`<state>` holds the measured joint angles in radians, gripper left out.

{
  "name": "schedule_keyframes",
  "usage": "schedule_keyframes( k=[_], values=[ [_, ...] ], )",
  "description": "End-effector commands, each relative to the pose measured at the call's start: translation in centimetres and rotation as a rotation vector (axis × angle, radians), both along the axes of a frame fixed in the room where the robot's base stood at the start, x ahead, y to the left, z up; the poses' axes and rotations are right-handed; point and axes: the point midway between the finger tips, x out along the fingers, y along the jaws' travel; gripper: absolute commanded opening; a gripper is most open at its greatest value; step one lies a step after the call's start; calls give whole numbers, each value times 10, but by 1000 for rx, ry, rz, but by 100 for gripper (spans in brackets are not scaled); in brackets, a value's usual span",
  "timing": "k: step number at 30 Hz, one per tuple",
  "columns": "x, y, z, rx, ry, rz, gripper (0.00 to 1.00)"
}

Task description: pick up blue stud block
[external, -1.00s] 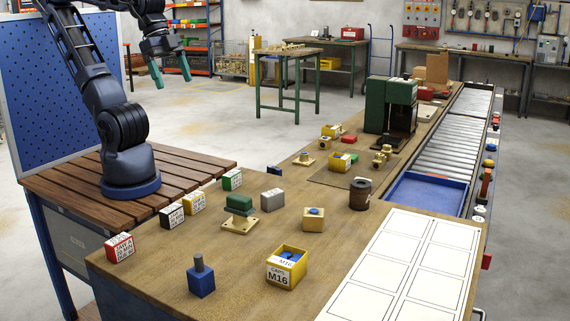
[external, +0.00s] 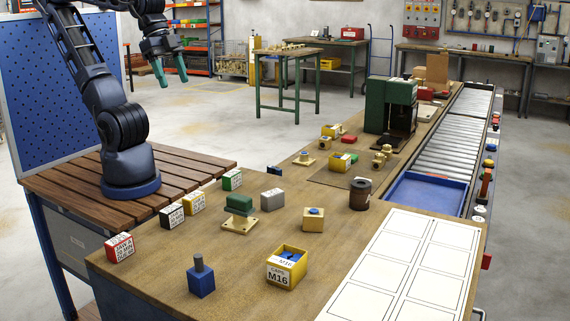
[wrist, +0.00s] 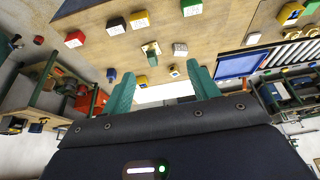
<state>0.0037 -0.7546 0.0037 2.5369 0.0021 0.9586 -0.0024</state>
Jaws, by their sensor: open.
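The blue stud block (external: 201,281) is a blue cube with a grey cylindrical stud on top. It stands upright near the front left of the wooden workbench (external: 240,290). In the wrist view the blue block (wrist: 111,74) is small, just left of the left fingertip. My gripper (external: 174,83) hangs in the air at the upper left, far from the block, with its green fingers apart and nothing between them. The wrist view shows the same open gripper (wrist: 160,70).
Near the block are a yellow M16 caps box (external: 286,266), a red labelled box (external: 120,247) and a green-topped fixture (external: 239,207). Bare bench surrounds the blue block.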

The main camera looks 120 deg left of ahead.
Motion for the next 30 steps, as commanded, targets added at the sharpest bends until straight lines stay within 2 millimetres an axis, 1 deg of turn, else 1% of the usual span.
schedule_keyframes(
  k=[5,8,11,19,25,30],
  values=[
    [4,-2,0,-15,6,8,60],
    [15,-6,1,-57,26,31,60],
    [32,-15,1,-124,59,73,60],
    [87,-43,-5,-308,176,233,60],
    [128,-68,-15,-412,272,368,60],
    [163,-91,-30,-479,355,493,60]
  ],
)
